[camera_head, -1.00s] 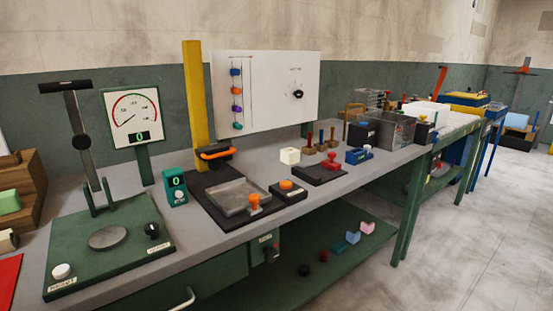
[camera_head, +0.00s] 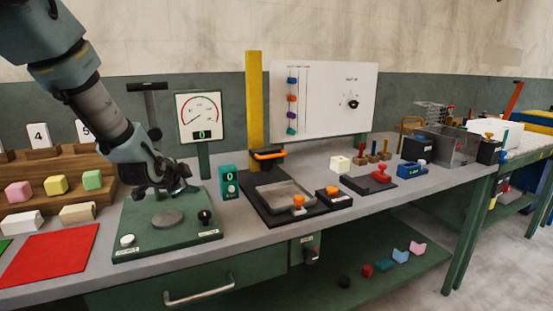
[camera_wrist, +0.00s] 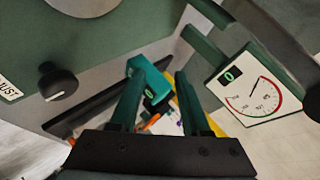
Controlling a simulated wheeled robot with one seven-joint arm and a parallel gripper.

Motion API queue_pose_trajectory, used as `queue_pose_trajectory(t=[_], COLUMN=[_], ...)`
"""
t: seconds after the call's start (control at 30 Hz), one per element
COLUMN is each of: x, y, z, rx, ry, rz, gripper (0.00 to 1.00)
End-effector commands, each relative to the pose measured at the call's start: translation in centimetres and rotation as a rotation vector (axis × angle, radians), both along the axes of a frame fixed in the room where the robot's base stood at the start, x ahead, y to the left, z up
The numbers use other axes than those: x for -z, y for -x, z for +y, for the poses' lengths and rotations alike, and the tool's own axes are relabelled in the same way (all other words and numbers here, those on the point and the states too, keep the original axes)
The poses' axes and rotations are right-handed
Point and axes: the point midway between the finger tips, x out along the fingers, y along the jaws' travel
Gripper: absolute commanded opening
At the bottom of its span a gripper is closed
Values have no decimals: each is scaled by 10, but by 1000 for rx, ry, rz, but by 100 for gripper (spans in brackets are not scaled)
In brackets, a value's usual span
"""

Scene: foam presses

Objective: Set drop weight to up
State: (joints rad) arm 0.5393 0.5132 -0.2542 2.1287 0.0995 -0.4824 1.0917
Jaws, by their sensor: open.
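The drop weight appears to be the black block with an orange handle (camera_head: 268,154) on the yellow upright post (camera_head: 255,110) in the head view. It sits low on the post, above a black base with a grey tray (camera_head: 283,196). My gripper (camera_head: 168,192) is at the left, over the green press base, left of the post and apart from it. In the wrist view my gripper (camera_wrist: 156,85) is open, its two dark fingers apart. A teal box with a display (camera_wrist: 150,82) shows beyond the fingers. The weight cannot be made out clearly there.
A lever press with a round plate (camera_head: 168,218) stands under my gripper, a dial gauge (camera_head: 199,117) behind it. The teal box (camera_head: 229,181) stands between press and post. A white panel (camera_head: 322,100) is behind, an orange-button box (camera_head: 333,195) in front right.

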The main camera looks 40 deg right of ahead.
Motion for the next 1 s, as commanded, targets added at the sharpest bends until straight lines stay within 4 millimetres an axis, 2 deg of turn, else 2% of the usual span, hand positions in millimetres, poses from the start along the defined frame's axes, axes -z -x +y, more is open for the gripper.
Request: queue_pose_trajectory(t=[0.03, 0.1, 0.2, 0.23, 0.33, 0.43, 0.57, 0.8, 1.0], x=[0, -8, -20, -22, -28, -31, -30, -24, -19], y=[17, 39, 67, 74, 88, 89, 83, 65, 54], z=[-47, -99, -149, -159, -178, -187, -201, -241, -267], rx=[113, 238, 346, 367, 403, 412, 411, 409, 410], ry=[24, 62, 113, 124, 149, 157, 155, 155, 155], rz=[-96, -247, -414, -451, -529, -555, -554, -552, -551], gripper=[47, 47, 47, 47, 47, 47, 47, 47, 47])
